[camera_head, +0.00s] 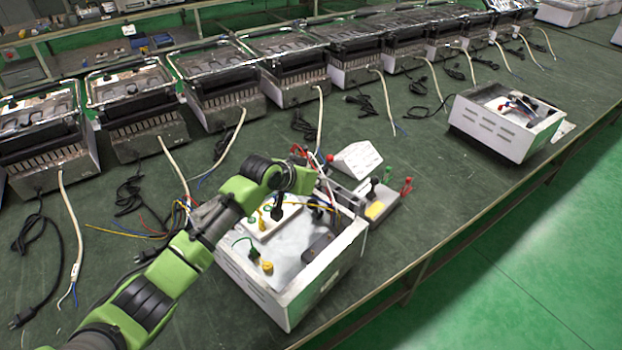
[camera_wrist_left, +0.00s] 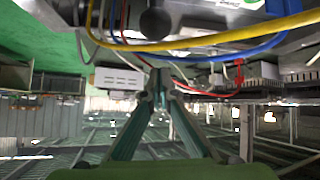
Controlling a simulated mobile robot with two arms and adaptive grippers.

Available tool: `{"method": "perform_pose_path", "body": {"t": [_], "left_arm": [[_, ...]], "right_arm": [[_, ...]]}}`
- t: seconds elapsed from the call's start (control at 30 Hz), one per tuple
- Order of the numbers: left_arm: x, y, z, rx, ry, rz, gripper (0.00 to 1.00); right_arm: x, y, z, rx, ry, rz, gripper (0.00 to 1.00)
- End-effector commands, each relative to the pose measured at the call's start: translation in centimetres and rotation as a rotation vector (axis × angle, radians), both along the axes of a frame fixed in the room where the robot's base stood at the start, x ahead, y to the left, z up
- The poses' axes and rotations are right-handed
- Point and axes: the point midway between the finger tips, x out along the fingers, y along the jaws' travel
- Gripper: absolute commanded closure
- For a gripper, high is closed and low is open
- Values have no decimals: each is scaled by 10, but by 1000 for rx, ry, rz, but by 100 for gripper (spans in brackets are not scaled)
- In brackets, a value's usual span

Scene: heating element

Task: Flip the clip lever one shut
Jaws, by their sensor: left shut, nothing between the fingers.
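The open white housing (camera_head: 298,297) stands on the green bench, with a white block, yellow-capped and green-capped parts and a dark block inside. My left gripper (camera_head: 277,210) hangs over its back part, fingers shut and empty. In the left wrist view the gripper's fingertips (camera_wrist_left: 160,76) meet in a point below a dark round knob (camera_wrist_left: 155,22), apart from it in the picture. Beside the housing is a fixture (camera_head: 377,210) with a black-knobbed lever, a green lever (camera_head: 377,174) and a red lever (camera_head: 406,187). I cannot tell which part is clip lever one. My wrist hides part of the housing's back.
Yellow and blue wires (camera_wrist_left: 225,40) cross close above the fingers in the wrist view. A small white box (camera_head: 357,160) stands behind the fixture. Another white housing (camera_head: 505,128) is at the right. Several heater units line the back, with loose cables. The bench front right of the fixture is clear.

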Motion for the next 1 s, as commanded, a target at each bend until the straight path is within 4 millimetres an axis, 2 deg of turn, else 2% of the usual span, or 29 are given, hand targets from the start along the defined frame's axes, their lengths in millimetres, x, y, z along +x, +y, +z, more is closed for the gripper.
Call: {"method": "perform_pose_path", "body": {"t": [0.03,0.2,0.4,0.77,1.0], "left_arm": [[4,-4,-5,0,3,1,100],[-19,9,-16,2,1,-1,100],[-28,13,-23,1,0,-1,100],[-28,14,-24,-1,-1,0,100],[-19,14,-29,-21,-24,1,100]], "right_arm": [[0,0,0,0,1,0,60],[-1,-2,14,-1,2,0,60],[-4,-1,17,-2,6,0,60],[-6,0,16,-1,8,0,60],[-4,4,-1,5,6,-1,60]]}}
